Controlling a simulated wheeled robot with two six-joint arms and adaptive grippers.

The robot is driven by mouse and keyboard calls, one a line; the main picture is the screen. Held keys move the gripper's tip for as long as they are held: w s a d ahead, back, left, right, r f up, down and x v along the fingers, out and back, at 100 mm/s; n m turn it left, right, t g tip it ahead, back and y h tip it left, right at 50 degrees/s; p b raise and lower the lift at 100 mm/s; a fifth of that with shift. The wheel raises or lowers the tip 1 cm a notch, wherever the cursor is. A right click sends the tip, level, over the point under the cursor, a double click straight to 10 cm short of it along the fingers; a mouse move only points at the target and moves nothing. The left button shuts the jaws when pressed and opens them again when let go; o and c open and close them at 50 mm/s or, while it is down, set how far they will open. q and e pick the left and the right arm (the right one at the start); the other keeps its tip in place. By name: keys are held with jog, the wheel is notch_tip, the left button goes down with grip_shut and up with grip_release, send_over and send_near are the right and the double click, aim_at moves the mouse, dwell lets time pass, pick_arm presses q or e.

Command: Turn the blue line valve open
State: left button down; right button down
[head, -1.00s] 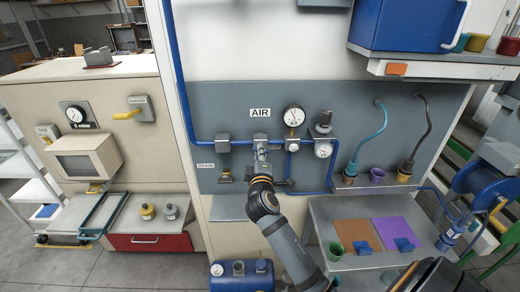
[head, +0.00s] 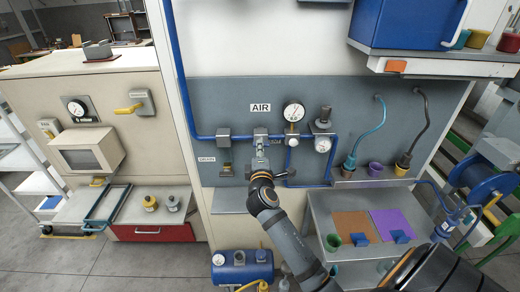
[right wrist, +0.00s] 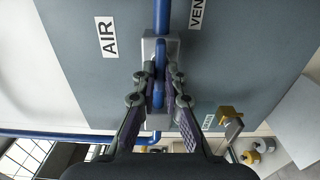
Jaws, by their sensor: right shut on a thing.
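The blue line valve sits on the blue pipe under the AIR label (head: 259,106) on the grey panel. Its grey body (head: 260,133) shows in the head view, and its blue handle (right wrist: 158,92) shows in the right wrist view, in line with the blue pipe there. My right gripper (head: 260,164) is at the valve. In the right wrist view my right gripper (right wrist: 158,84) has its fingers on both sides of the blue handle, shut on it. The fingers hide part of the handle. My left gripper is not in view.
A pressure gauge (head: 293,111) and a regulator (head: 322,130) are close right of the valve. A small yellow-handled valve (head: 226,170) is lower left. A grey shelf bench (head: 338,200) stands right, and a blue tank (head: 241,266) is on the floor.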

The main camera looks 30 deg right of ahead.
jog(key=c, duration=1.4)
grip_release()
jog(key=shift+w, duration=0.1)
jog(key=v, duration=0.7)
jog(key=shift+s+a, duration=0.2)
jog(key=shift+s, duration=0.15)
jog(key=shift+w+d, duration=0.1)
